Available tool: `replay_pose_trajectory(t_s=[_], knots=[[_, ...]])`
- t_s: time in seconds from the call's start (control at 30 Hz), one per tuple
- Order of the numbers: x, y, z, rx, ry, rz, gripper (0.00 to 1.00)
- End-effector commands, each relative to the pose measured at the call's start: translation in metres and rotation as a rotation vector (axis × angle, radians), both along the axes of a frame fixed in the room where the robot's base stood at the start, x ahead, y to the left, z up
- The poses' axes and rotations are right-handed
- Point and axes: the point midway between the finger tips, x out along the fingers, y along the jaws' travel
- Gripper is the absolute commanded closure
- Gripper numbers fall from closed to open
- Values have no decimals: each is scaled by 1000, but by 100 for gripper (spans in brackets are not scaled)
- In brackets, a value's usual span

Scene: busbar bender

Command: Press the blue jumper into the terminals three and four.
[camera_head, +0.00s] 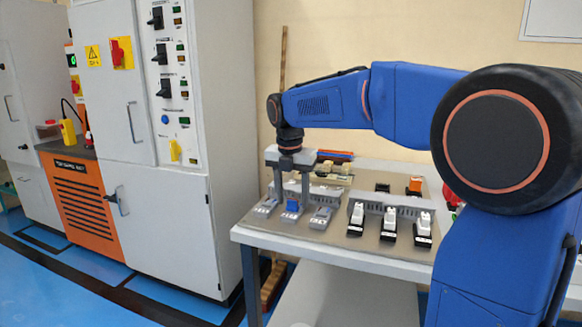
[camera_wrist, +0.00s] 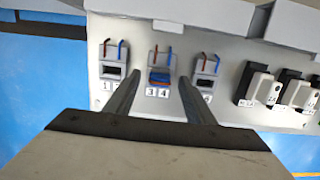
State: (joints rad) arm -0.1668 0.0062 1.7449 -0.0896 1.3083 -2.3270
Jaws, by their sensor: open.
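The blue jumper (camera_head: 292,206) sits at the middle of three grey terminal blocks near the table's left front. In the wrist view the blue jumper (camera_wrist: 159,76) shows in the opening of the terminal block labelled 3 and 4 (camera_wrist: 157,92). How deep it sits I cannot tell. My gripper (camera_head: 292,198) points down over this middle block, its two fingers apart. In the wrist view my gripper (camera_wrist: 158,84) has one finger on each side of the 3-4 block, with a gap between them. It appears empty.
A terminal block labelled 1 (camera_wrist: 112,70) stands left and another (camera_wrist: 207,68) right, close to the fingers. Several black-and-white devices (camera_head: 390,226) stand to the right on the table (camera_head: 275,233). A grey cabinet (camera_head: 170,220) stands left of the table.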

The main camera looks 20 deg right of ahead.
Motion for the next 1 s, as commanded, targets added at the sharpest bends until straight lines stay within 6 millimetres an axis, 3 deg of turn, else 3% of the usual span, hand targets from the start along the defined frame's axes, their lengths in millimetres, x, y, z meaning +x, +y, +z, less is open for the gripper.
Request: replay_pose_trajectory(t_s=[0.6, 0.8, 1.0], knots=[[-11, 9, 120, 0, -3, 0, 51], [-14, 11, 146, 0, -3, 0, 51], [-15, 11, 157, 0, -1, 0, 51]])
